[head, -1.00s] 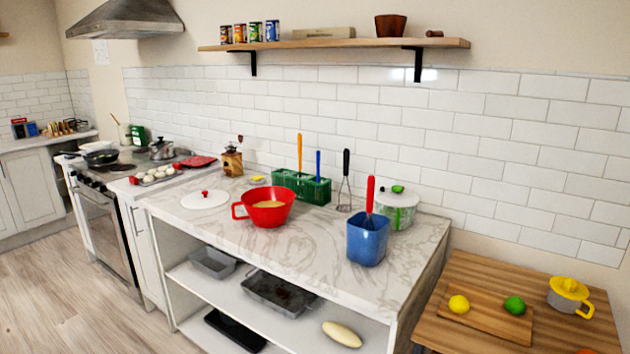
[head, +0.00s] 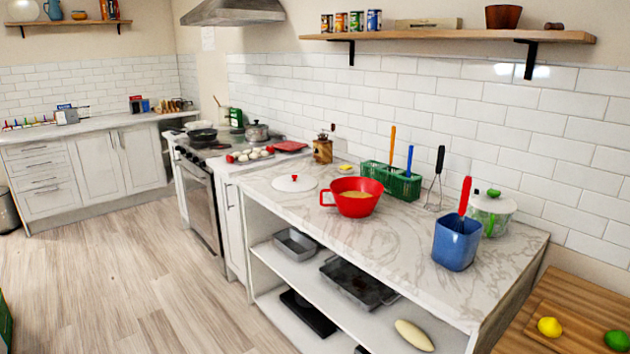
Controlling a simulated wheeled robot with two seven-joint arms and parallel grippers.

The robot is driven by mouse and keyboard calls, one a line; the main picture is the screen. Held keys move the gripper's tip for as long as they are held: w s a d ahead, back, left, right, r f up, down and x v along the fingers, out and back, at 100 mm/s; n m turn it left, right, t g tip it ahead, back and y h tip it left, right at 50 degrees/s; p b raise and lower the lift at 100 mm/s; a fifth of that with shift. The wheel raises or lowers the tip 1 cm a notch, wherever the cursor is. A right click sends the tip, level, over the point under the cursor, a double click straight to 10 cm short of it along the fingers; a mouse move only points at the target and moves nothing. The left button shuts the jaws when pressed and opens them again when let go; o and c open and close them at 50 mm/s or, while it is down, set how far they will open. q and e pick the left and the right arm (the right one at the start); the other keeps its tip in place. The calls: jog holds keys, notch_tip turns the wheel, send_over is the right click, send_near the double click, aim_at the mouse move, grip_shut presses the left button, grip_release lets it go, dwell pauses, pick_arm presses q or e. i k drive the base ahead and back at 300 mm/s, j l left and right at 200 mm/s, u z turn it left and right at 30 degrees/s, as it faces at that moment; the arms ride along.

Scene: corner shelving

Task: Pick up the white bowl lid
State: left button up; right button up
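The white bowl lid (head: 295,183) lies flat on the marble-patterned counter (head: 400,258), near its left end. It is a round white disc with a small red knob on top. The red bowl (head: 356,203) with a side handle and yellowish contents stands just right of the lid, apart from it or nearly so. Neither of my grippers shows in the head view.
A green basket (head: 404,185) with utensils, a blue container (head: 456,246) and a white-green pot (head: 491,212) stand farther right. The stove (head: 190,150) is to the left. Trays (head: 296,243) sit on the shelves below. The wooden floor (head: 130,250) at the left is clear.

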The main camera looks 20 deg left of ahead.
aim_at(290, 183)
jog(key=i+j+z, duration=0.1)
jog(key=j, duration=0.2)
jog(key=i+j, duration=0.25)
jog(key=i+j+z, duration=0.15)
jog(key=j, duration=0.3)
jog(key=i+j, duration=0.1)
jog(key=j, duration=0.25)
jog(key=i+j+z, duration=0.15)
jog(key=j, duration=0.2)
